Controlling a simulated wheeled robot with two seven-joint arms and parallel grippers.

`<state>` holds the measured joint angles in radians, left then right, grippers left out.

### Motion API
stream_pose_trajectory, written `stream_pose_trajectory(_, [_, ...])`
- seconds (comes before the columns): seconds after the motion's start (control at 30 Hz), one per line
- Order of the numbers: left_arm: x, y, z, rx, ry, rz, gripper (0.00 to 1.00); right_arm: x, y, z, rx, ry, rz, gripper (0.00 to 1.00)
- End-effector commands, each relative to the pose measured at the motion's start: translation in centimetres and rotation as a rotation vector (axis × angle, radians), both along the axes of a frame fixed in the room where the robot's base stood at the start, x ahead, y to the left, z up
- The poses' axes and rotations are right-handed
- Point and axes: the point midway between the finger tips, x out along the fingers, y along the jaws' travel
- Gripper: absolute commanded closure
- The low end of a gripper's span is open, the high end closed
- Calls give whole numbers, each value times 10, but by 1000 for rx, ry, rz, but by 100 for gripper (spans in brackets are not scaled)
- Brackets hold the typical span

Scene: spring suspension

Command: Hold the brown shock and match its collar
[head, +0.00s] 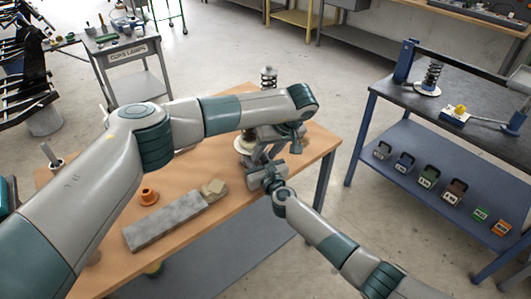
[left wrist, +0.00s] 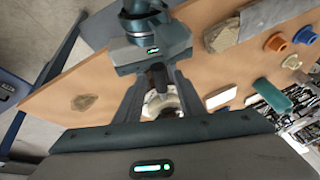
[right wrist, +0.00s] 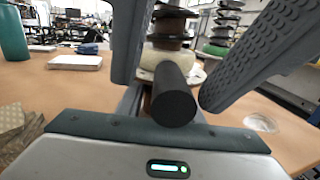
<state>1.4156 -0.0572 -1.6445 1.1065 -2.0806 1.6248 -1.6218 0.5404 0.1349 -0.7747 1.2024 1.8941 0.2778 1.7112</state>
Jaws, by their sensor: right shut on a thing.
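The brown shock (right wrist: 172,28) stands upright in the right wrist view, with a cream ring (right wrist: 165,60) low on it and a black cylinder (right wrist: 173,95) in front. My right gripper (head: 262,174) reaches in low at the table's far right; its fingers are around the shock, though the exact contact is hidden. My left gripper (left wrist: 159,92) comes from above with its fingers apart, over the cream ring and the black cylinder. In the head view the arms hide most of the shock. An orange collar (head: 149,197) lies on the table; a blue collar (left wrist: 304,35) shows in the left wrist view.
A grey slab (head: 160,225) and a beige block (head: 214,188) lie at the front. A teal cylinder (left wrist: 272,97) stands nearby. The blue bench (head: 440,145) at right carries a shock fixture and several coloured bins.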

Motion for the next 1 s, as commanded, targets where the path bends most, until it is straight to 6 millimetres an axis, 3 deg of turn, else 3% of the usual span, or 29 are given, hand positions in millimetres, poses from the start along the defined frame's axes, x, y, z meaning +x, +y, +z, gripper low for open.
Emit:
stream_pose_trajectory(0.37, [-5,-6,15,-1,-1,-3,64,0,0,-1,1,1,0,94])
stream_pose_trajectory(0.8, [-25,-28,80,-1,-2,-2,64,0,0,-1,1,1,0,94])
stream_pose_trajectory(1.0, [-32,-34,102,0,-1,0,64,0,0,-1,0,1,0,94])
